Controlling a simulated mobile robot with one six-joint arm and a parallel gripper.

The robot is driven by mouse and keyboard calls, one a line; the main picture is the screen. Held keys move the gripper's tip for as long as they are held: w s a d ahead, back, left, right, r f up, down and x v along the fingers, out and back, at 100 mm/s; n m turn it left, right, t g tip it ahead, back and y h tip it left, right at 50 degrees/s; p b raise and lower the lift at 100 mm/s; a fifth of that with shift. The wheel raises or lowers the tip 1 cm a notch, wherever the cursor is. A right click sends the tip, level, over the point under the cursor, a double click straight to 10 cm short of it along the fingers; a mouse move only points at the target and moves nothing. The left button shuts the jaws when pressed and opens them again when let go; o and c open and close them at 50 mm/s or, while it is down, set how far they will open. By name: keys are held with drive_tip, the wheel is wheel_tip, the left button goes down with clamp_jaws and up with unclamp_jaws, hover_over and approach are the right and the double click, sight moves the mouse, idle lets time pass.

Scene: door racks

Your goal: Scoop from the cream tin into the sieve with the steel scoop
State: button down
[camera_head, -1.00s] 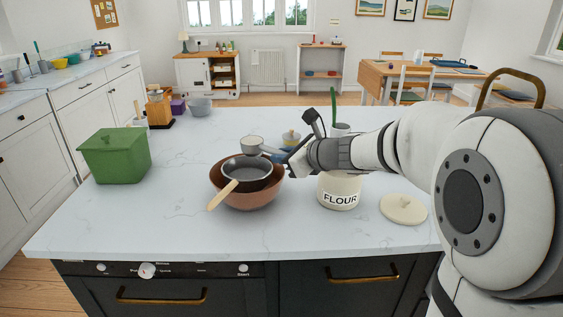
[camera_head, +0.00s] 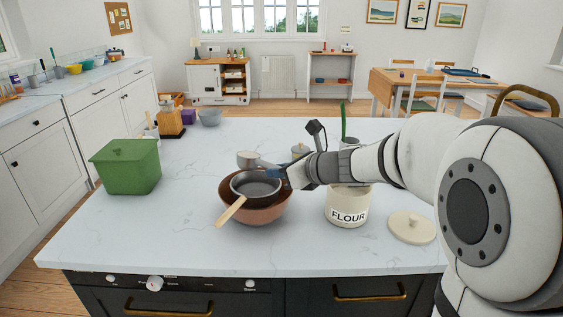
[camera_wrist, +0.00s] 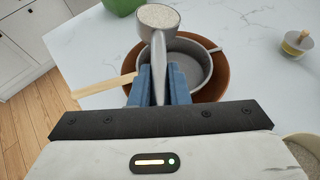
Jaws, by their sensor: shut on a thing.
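My gripper (camera_head: 287,174) is shut on the handle of the steel scoop (camera_head: 248,159). In the wrist view its blue fingertips (camera_wrist: 166,84) pinch the handle, and the scoop's cup (camera_wrist: 160,17) holds pale, grainy flour. The cup looks about level. The grey sieve (camera_head: 256,184), with a wooden handle, rests on a brown bowl (camera_head: 279,211). The cup is raised, beyond the sieve's far left rim in the picture; the wrist view shows the sieve (camera_wrist: 193,72) below the scoop's handle. The cream FLOUR tin (camera_head: 347,207) stands open to the right, partly behind my arm.
The tin's cream lid (camera_head: 411,228) lies on the counter at right. A green box (camera_head: 126,168) stands at left. The counter between the green box and the bowl is clear.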

drive_tip(key=m+g+y+p, duration=0.1)
drive_tip(key=m+y+p, duration=0.1)
drive_tip(key=m+p, duration=0.3)
drive_tip(key=r+m+g+y+p, duration=0.1)
drive_tip(key=m+p, duration=0.3)
drive_tip(key=p, duration=0.4)
drive_tip(key=r+m+g+y+p, duration=0.1)
drive_tip(key=m+y+p, duration=0.2)
drive_tip(key=m+p, duration=0.2)
drive_tip(key=shift+s+a+m+p, duration=0.2)
drive_tip(key=shift+s+m+p, duration=0.1)
drive_tip(key=shift+p, duration=0.6)
drive_tip(key=shift+w+d+m+y+p, duration=0.2)
drive_tip(key=shift+m+y+p, duration=0.1)
drive_tip(key=shift+m+p, duration=0.6)
drive_tip(key=shift+w+m+t+b, duration=0.1)
drive_tip(key=shift+m+t+b, duration=0.25)
drive_tip(key=shift+m, duration=0.45)
drive_tip(key=m, duration=0.1)
drive_tip(key=m+t, duration=0.1)
drive_tip(key=m, duration=0.2)
drive_tip(key=shift+w+d+r+m+t+y, duration=0.2)
drive_tip(key=shift+w+r+m+t+y, duration=0.1)
drive_tip(key=shift+w+m+t+y, duration=0.1)
